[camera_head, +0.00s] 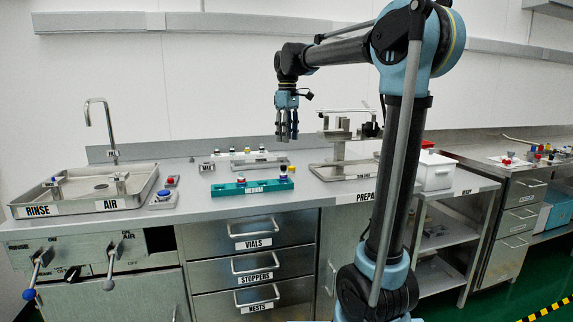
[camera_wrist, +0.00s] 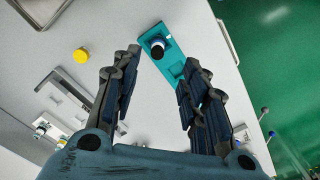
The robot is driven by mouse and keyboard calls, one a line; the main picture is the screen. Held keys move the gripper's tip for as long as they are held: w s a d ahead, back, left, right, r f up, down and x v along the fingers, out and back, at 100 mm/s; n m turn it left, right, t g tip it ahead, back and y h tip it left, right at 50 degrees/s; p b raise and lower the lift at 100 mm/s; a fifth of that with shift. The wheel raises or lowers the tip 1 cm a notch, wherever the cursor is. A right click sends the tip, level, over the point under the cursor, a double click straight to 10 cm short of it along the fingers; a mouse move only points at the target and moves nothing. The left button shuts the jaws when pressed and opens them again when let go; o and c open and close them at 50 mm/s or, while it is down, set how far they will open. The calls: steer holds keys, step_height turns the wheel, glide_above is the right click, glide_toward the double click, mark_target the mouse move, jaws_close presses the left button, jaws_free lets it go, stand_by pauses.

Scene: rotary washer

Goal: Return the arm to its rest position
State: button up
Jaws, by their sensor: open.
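My gripper (camera_head: 287,132) hangs fingers-down in the air above the steel counter in the head view. In the wrist view its two fingers (camera_wrist: 158,72) are spread apart with nothing between them. My arm reaches from the right and bends down to the gripper.
A steel sink tray (camera_head: 88,206) labelled RINSE and AIR and a tap (camera_head: 100,115) stand left. A white box (camera_head: 434,172) sits right. A yellow round thing (camera_wrist: 81,55) lies on the counter. The air around the gripper looks clear.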

steer(key=s+d+f+m+t, duration=0.1)
steer(key=s+d+f+m, duration=0.5)
steer(key=s+d+f, duration=0.85)
steer(key=s+d+f+m, duration=0.2)
steer(key=s+f, duration=0.6)
steer(key=s+d+f+m+t, duration=0.1)
steer(key=s+d+f+m, duration=0.2)
steer(key=s+f, duration=0.5)
steer(key=shift+d+f, duration=0.2)
steer(key=shift+f, duration=0.1)
steer(key=shift+s, duration=0.1)
steer(key=shift+w+f, duration=0.2)
steer(key=shift+w, duration=0.25)
